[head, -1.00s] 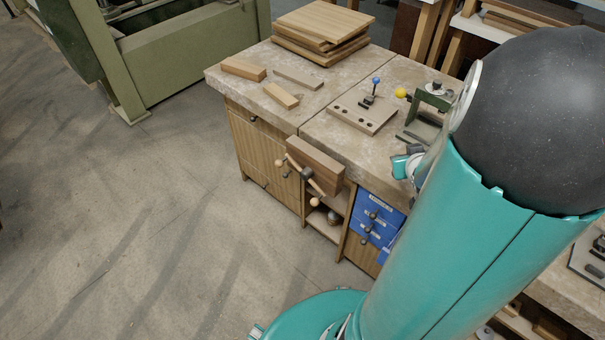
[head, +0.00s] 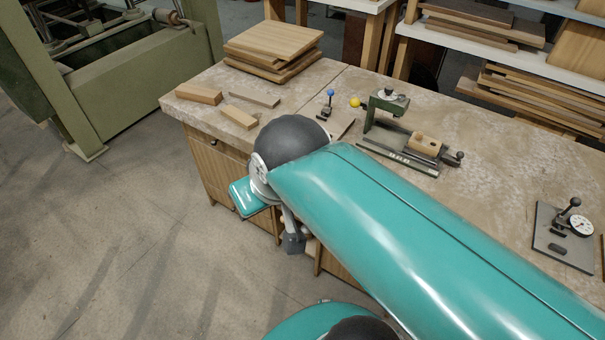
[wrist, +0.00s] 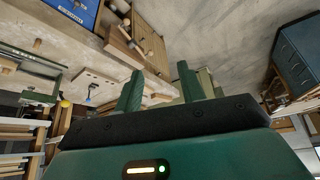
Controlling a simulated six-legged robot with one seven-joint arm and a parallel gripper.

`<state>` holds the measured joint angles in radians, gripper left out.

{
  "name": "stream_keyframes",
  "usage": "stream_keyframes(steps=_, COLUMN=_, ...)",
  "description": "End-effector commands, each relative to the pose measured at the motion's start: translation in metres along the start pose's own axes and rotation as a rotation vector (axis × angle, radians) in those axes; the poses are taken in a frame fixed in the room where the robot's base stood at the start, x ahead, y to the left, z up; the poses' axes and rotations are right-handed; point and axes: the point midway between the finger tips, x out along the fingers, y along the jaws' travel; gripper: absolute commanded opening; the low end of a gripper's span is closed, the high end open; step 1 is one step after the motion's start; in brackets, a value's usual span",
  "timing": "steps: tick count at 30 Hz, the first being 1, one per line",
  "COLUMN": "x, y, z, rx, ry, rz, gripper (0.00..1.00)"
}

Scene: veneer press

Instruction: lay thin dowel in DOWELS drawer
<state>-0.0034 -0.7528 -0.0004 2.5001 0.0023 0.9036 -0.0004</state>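My gripper (wrist: 159,92) shows two teal fingers standing well apart in the wrist view, with nothing visible between them. A blue drawer front (wrist: 76,6) with a white label shows at the top left of the wrist view, away from the fingers. Its label is too small and turned to read. In the head view my arm covers the blue drawers. I cannot make out a thin dowel in either current view.
The workbench (head: 300,85) holds wooden blocks (head: 198,94), a thin strip (head: 255,99), stacked boards (head: 273,45), a green clamp fixture (head: 388,105) and a dial gauge stand (head: 565,232). A green machine (head: 140,85) stands at left. The floor (head: 130,250) in front is clear.

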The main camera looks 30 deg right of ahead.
Motion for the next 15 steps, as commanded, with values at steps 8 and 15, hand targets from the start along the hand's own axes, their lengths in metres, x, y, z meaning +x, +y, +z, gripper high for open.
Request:
stream_keyframes(steps=8, x=0.008, y=0.016, z=-0.015, rx=0.093, ry=-0.042, rz=-0.016, gripper=0.4)
stream_keyframes(steps=15, x=0.038, y=0.079, z=-0.052, rx=0.388, ry=-0.157, rz=-0.038, gripper=0.4)
